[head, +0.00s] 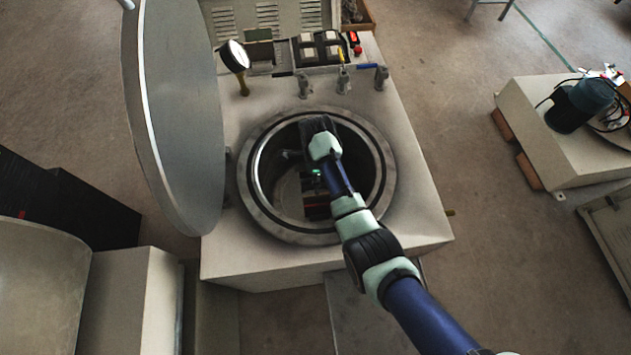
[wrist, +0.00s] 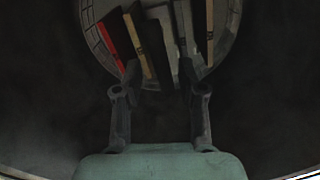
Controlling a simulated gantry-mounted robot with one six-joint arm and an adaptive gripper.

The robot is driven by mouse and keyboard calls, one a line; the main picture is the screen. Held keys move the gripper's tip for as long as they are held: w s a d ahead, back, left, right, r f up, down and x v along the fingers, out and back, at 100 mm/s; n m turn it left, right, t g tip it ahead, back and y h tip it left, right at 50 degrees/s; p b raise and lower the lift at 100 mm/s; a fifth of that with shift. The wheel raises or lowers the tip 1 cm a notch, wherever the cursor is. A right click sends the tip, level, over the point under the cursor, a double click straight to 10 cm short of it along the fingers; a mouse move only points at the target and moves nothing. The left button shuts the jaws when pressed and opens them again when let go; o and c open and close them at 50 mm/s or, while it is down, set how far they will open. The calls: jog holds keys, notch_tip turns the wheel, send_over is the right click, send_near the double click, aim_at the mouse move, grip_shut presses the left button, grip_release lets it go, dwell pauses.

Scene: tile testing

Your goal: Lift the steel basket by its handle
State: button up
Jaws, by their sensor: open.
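The steel basket (wrist: 93,32) shows in the wrist view as a round grey floor with a rim, holding several upright tiles, among them a red-edged tile (wrist: 106,42) and a tan-edged tile (wrist: 137,42). In the head view the basket (head: 289,196) sits deep inside the round vessel, partly covered by my arm. My gripper (wrist: 160,70) is open above the tiles, its two fingers apart. A pale bar (wrist: 180,28) shows between and beyond the fingertips; I cannot tell if it is the handle. In the head view my arm reaches into the opening and hides most of the gripper.
The vessel's thick metal rim (head: 256,207) surrounds my arm. Its large round lid (head: 180,110) stands open at the left. A pressure gauge (head: 234,55) and valves (head: 343,80) stand behind the opening. A low box with a blue motor (head: 590,97) is at the far right.

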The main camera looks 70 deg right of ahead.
aim_at(316, 190)
notch_tip(316, 190, down, 5)
jog(key=b, duration=0.3)
jog(key=shift+r, duration=0.1)
jog(key=shift+c, duration=0.2)
grip_shut()
jog(key=shift+r, duration=0.1)
